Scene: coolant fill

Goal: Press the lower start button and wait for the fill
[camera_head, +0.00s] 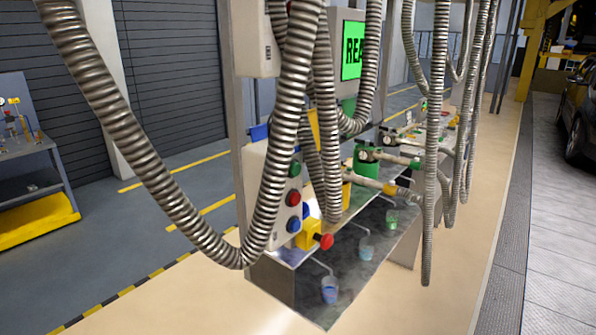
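A grey button panel (257,170) stands on the left end of the fill station, partly hidden by a hanging metal hose. A green button (295,169) sits at its top, a red button (293,198) below it, and a blue button (306,210) lower still. I cannot tell which is the lower start button. A red mushroom button (324,241) on a yellow box (307,233) sits beside the panel's foot. Neither gripper is in view.
Ribbed metal hoses (137,140) hang in front of the station. Cups with blue (329,291) and green (391,219) liquid stand on the lower shelf. A tool cart (32,185) is at far left, a dark car (577,115) at far right. The front floor is clear.

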